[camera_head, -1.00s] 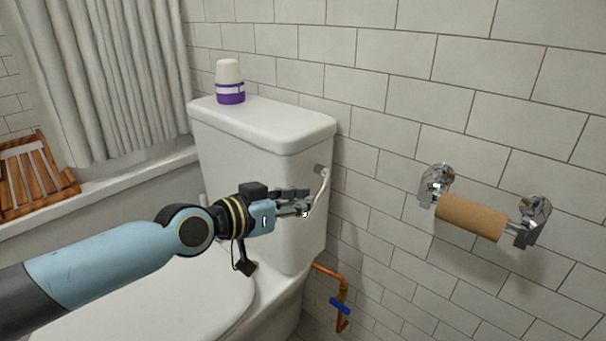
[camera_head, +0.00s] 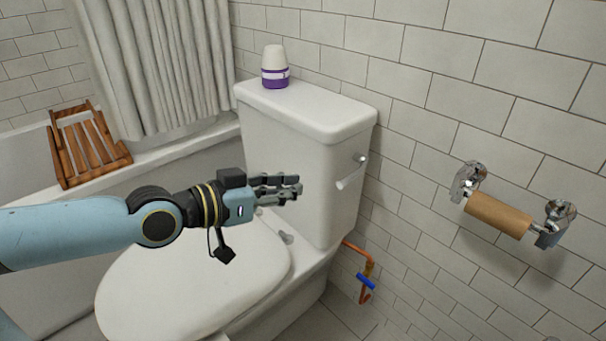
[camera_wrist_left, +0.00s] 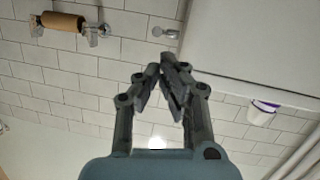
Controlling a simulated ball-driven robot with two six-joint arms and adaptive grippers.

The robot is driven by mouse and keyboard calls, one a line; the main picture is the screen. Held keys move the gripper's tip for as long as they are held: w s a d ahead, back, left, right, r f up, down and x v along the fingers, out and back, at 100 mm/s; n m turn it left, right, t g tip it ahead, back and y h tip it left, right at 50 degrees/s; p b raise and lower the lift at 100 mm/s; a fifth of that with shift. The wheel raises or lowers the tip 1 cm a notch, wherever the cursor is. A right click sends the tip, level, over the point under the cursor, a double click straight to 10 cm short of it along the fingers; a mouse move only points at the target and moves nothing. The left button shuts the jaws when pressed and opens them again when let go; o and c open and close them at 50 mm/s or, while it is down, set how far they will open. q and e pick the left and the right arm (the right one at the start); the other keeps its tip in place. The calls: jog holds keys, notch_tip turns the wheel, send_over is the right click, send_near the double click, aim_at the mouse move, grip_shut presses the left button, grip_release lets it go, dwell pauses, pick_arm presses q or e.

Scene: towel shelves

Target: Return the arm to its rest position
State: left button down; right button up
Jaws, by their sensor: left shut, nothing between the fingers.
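My left arm (camera_head: 75,233) comes in from the left in the head view, in front of the toilet. Its gripper (camera_head: 298,187) is shut and empty, in front of the white cistern (camera_head: 285,150) and apart from the flush lever (camera_head: 350,180) on the cistern's right end. In the left wrist view the gripper's fingers (camera_wrist_left: 163,72) meet at their tips with nothing between them. The lever also shows there (camera_wrist_left: 165,33), beyond the fingers. My right gripper is in neither view.
The toilet lid (camera_head: 190,275) lies below the arm. A white and purple bottle (camera_head: 275,68) stands on the cistern. A roll holder with a bare cardboard tube (camera_head: 498,215) is on the right wall. A wooden rack (camera_head: 88,148) rests on the tub edge. A copper pipe (camera_head: 367,268) runs low.

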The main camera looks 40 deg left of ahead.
pick_arm(q)
jog(key=shift+s, duration=0.1)
dwell(0.5)
jog(key=s+d+f+m+g, duration=0.2)
jog(key=s+d+f+g, duration=0.25)
jog(key=d, duration=0.35)
jog(key=s+a+r+n+g+y, duration=0.15)
jog(key=s+g+y, duration=0.25)
jog(key=s+g, duration=0.55)
jog(key=s+a+f, duration=0.1)
jog(key=s+f, duration=0.2)
jog(key=f, duration=0.9)
jog(key=s+a+f, duration=0.1)
jog(key=s+f, duration=0.2)
jog(key=f, duration=0.8)
jog(key=s+a+f+p, duration=0.1)
jog(key=s+f, duration=1.4)
jog(key=s, duration=0.4)
jog(key=shift+s+a+f+n, duration=0.15)
jog(key=shift+a+f+n, duration=0.05)
jog(key=shift+f+n, duration=0.15)
dwell(1.1)
